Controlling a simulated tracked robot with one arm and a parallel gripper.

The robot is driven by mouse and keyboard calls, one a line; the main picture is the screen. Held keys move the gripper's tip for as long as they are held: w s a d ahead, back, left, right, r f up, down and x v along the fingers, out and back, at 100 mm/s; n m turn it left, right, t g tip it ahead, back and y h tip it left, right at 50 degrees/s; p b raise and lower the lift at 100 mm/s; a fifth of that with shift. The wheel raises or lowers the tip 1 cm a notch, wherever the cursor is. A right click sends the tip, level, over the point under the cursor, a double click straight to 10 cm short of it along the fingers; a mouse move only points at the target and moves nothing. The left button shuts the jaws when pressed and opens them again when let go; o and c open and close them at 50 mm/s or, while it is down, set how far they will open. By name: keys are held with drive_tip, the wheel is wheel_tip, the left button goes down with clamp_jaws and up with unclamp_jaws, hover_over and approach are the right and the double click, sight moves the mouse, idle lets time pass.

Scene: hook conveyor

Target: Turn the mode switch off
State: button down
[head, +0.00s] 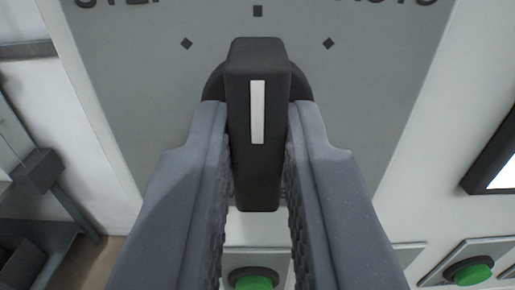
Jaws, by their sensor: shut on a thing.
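The mode switch (257,190) is a black rotary knob with a white stripe, on a grey plate (130,70). Its stripe stands upright and its top end points to the middle one of three dark marks. Partly cut-off lettering shows at the top left and top right of the plate. My gripper (258,120) is shut on the knob, with one grey finger on each side of it. The fingers hide parts of the round base behind the knob.
A green push button (253,281) sits below the plate, between my fingers. Another green button (471,273) is at the lower right. A dark-framed screen (495,160) is at the right edge. Grey metal framework (38,172) stands at the left.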

drive_tip(key=shift+f, duration=0.25)
drive_tip(key=c, duration=1.4)
unclamp_jaws()
drive_tip(key=shift+r, duration=0.1)
drive_tip(key=s+b, duration=0.1)
drive_tip(key=s, duration=1.2)
drive_tip(key=shift+s, duration=0.4)
